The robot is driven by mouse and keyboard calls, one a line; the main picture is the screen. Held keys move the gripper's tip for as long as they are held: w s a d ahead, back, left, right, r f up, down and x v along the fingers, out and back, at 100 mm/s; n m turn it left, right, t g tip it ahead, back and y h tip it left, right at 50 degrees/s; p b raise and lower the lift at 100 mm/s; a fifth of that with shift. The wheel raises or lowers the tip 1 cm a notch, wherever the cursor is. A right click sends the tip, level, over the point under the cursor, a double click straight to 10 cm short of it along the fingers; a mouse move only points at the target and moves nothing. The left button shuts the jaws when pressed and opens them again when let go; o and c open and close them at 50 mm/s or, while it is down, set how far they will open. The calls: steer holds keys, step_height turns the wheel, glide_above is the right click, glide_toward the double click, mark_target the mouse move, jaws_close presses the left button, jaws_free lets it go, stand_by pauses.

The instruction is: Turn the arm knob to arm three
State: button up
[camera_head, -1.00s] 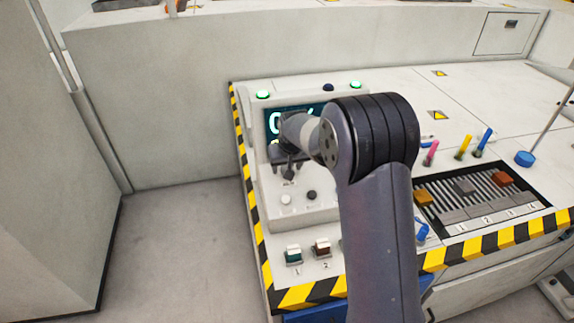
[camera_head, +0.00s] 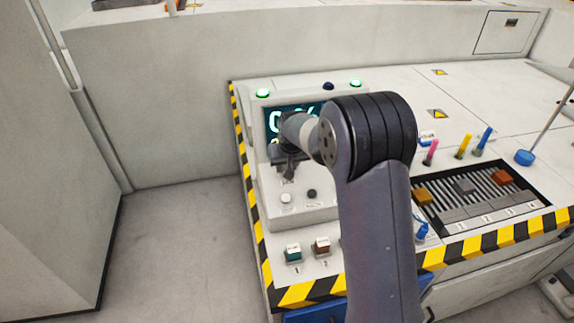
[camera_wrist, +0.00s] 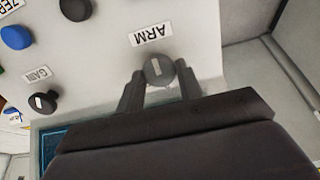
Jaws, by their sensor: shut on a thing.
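The arm knob (camera_wrist: 159,70) is a round dark grey knob with a pale mark on its face, below the label reading ARM (camera_wrist: 150,34) in the wrist view, where the label appears upside down. My gripper (camera_wrist: 159,84) is shut on the knob, one finger on each side of it. In the head view my gripper (camera_head: 287,172) is at the front of the control box (camera_head: 262,190), below the lit display (camera_head: 273,122). The knob is hidden there by my gripper, and my arm covers part of the display. I cannot read which arm the knob points to.
In the wrist view a blue knob (camera_wrist: 16,38) and a black knob (camera_wrist: 43,102) by the GAIN label stand to the left. Coloured pens stand to the right.

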steer(key=shift+m, duration=0.3)
steer(key=m+b, duration=0.1)
steer(key=m, duration=0.2)
steer(key=shift+m+b, duration=0.3)
steer(key=shift+b, duration=0.05)
steer(key=m+b, duration=0.1)
steer(key=m, duration=0.3)
steer(key=shift+d+m, duration=0.1)
steer(key=shift+m, duration=0.2)
steer(key=m, duration=0.4)
steer(key=shift+m, duration=0.3)
steer(key=shift+s+m+b, duration=0.1)
steer(key=shift+m+b, duration=0.3)
steer(key=shift+m, duration=1.7)
steer(key=o, duration=1)
steer(key=shift+d, duration=0.1)
